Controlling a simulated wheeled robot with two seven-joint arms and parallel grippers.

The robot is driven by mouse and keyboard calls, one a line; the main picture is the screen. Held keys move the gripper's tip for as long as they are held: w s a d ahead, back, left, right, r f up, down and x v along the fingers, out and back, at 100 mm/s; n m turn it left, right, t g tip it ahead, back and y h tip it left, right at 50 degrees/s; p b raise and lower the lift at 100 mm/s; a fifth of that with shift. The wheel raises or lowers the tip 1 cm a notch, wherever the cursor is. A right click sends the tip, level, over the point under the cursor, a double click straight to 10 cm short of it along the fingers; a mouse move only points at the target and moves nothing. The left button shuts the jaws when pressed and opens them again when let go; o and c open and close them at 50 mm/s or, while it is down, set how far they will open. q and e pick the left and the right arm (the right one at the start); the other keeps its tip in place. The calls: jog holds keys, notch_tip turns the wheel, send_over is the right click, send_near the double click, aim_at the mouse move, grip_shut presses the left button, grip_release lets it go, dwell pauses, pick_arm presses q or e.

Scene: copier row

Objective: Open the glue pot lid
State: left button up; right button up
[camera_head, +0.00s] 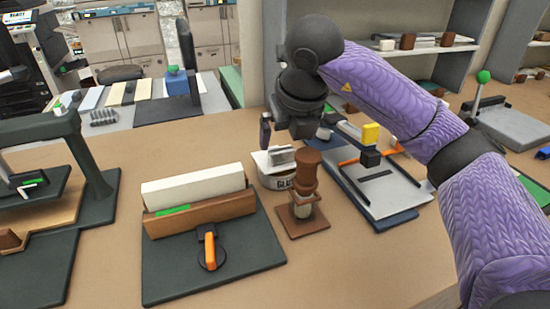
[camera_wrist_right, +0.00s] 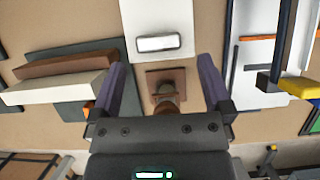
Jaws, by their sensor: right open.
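My right gripper (camera_head: 294,128) is open and empty above the pot, pointing down. Its two fingers also show in the right wrist view (camera_wrist_right: 162,66), spread apart with nothing between them touching. My left gripper is not in view.
A brown wooden holder (camera_head: 305,172) stands close in front of the pot. A binding block on a dark board (camera_head: 160,275) lies to the left. A blue and white tray with a yellow block (camera_head: 371,134) lies to the right.

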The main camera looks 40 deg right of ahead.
aim_at(283, 150)
jog(key=b+x, duration=0.1)
jog(key=x, duration=0.3)
jog(key=shift+a, duration=0.1)
jog(key=shift+w+f, duration=0.2)
jog(key=shift+f, duration=0.1)
jog(key=c, duration=0.4)
grip_shut()
